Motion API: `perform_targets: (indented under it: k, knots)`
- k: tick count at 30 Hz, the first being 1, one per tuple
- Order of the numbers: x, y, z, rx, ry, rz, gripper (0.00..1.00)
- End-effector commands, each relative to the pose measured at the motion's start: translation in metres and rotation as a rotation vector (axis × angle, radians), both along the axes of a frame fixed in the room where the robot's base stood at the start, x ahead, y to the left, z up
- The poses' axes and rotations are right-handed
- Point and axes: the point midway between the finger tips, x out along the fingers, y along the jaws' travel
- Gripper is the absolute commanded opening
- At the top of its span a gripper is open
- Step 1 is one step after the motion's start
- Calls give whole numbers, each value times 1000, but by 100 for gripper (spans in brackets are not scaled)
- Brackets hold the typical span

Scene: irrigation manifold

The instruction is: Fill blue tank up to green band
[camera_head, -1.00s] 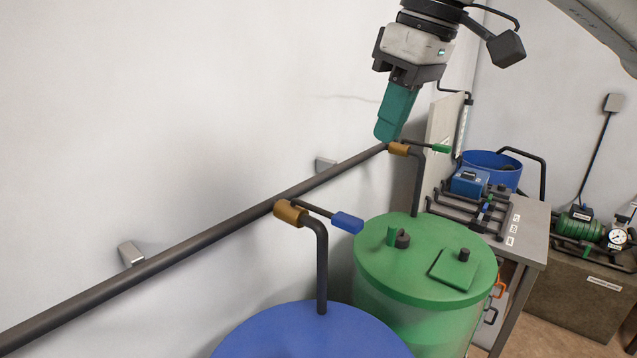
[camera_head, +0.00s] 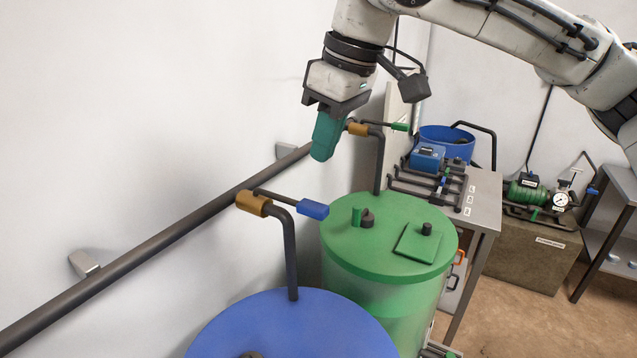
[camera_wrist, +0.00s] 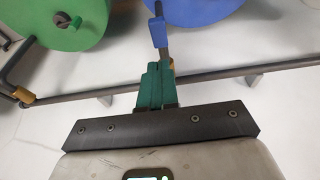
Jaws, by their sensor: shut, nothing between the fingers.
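The blue tank (camera_head: 285,325) stands at the bottom of the head view, with only its lid in sight; no green band shows on it. Its pipe rises to a brass valve (camera_head: 253,203) with a blue handle (camera_head: 312,209) pointing right, away from the wall pipe. My gripper (camera_head: 322,155), with teal fingers, is shut and empty, above and beyond the blue handle in the head view. In the wrist view, the closed fingertips (camera_wrist: 154,68) point toward the blue handle (camera_wrist: 158,33), and the blue tank (camera_wrist: 205,10) is at the top edge. I cannot tell whether they touch.
The green tank (camera_head: 385,240) stands beside the blue one, with a green valve handle (camera_head: 399,127) above. A dark supply pipe (camera_head: 150,240) runs along the wall. A bench (camera_head: 485,205), a blue tub (camera_head: 447,145) and a green pump (camera_head: 527,193) are farther back.

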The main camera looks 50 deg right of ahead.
Motion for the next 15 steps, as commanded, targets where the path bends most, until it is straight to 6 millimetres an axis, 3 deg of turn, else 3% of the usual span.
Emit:
perform_targets:
  k: [9, 15]
  knots:
    - [10, 2, -55, 0, 2, 0, 0]
    - [10, 2, -73, 1, 1, -1, 0]
